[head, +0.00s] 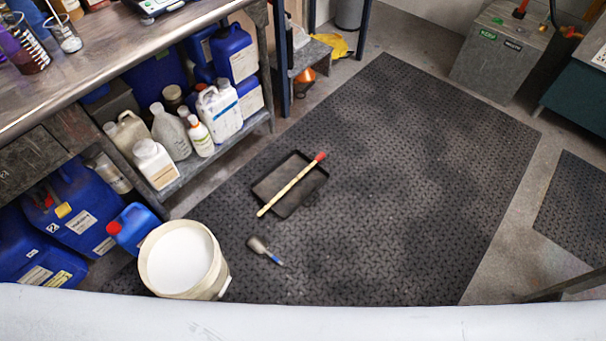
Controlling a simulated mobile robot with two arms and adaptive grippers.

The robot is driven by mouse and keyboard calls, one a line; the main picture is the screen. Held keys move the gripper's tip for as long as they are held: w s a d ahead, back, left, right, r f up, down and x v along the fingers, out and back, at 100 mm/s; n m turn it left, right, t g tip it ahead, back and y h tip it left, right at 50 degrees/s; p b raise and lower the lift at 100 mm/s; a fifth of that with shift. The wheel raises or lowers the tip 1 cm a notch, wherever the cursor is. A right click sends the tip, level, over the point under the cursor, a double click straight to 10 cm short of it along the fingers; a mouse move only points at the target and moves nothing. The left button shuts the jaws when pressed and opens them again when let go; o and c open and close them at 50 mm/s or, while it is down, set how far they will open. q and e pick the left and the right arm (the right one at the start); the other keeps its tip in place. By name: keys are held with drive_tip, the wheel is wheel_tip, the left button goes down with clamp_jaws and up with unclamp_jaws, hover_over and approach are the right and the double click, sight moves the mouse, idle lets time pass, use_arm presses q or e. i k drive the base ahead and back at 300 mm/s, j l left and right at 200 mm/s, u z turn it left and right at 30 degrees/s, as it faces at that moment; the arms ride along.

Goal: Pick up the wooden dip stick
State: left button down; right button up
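The wooden dip stick (291,185) is a long pale yellow rod with a red end. It lies diagonally across a shallow black tray (305,198) on the floor mat, its red end at the tray's upper right edge and its plain end over the lower left edge. Neither of my grippers shows in the head view.
A bucket of white liquid (223,284) stands left of the tray, near the pale bar along the bottom. A scoop-like tool (257,245) lies between them. A bench (110,62) with shelved bottles runs along the left. The dark mat (420,190) is clear to the right.

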sight(321, 155)
drive_tip(key=i+l+u, duration=0.4)
drive_tip(key=l, duration=0.25)
drive_tip(key=i+l+u, duration=0.15)
drive_tip(key=l, duration=0.2)
drive_tip(key=i+l+u, duration=0.2)
drive_tip(key=l, duration=0.2)
drive_tip(key=i+l+u, duration=0.2)
drive_tip(key=l, duration=0.2)
drive_tip(key=k+j, duration=0.05)
